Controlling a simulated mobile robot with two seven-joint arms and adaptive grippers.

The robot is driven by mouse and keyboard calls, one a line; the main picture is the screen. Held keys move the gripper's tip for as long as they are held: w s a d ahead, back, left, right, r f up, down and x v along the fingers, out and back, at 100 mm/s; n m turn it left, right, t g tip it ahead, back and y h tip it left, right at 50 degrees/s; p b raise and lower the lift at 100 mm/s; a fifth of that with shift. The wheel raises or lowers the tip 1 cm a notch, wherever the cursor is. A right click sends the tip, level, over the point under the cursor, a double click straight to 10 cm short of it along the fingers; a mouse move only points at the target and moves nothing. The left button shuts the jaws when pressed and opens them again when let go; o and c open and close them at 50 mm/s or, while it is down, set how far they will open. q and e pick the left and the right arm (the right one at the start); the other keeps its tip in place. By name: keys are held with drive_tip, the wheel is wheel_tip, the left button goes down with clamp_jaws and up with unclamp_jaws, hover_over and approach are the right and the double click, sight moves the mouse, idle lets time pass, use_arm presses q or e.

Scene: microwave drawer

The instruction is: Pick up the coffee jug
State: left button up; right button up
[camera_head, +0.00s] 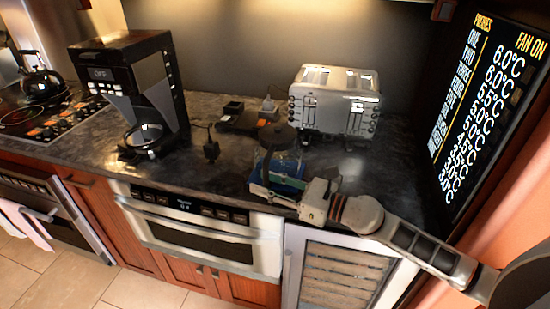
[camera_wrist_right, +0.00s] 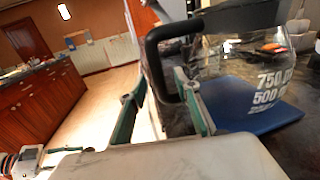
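The coffee jug (camera_head: 277,160) is a clear glass jug with a dark lid. It stands upright on a blue mat (camera_head: 287,184) near the counter's front edge. In the right wrist view, the jug (camera_wrist_right: 235,60) shows white volume markings and a black handle (camera_wrist_right: 153,62). My right gripper (camera_head: 262,190) reaches in from the right, in front of the jug. In the right wrist view my right gripper (camera_wrist_right: 163,95) is open, with the lower handle between its fingers, closer to the right-hand finger. My left gripper (camera_wrist_right: 62,158) shows small at lower left, with fingers apart and empty.
A black coffee maker (camera_head: 135,90) stands left on the dark counter (camera_head: 215,175). A silver toaster (camera_head: 333,100) stands behind the jug to the right. Small dark items (camera_head: 240,117) lie behind the jug. A microwave drawer (camera_head: 205,240) is below the counter.

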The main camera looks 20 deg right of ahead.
drive_tip(key=shift+w+a, duration=0.1)
clamp_jaws()
drive_tip(key=shift+r, duration=0.2)
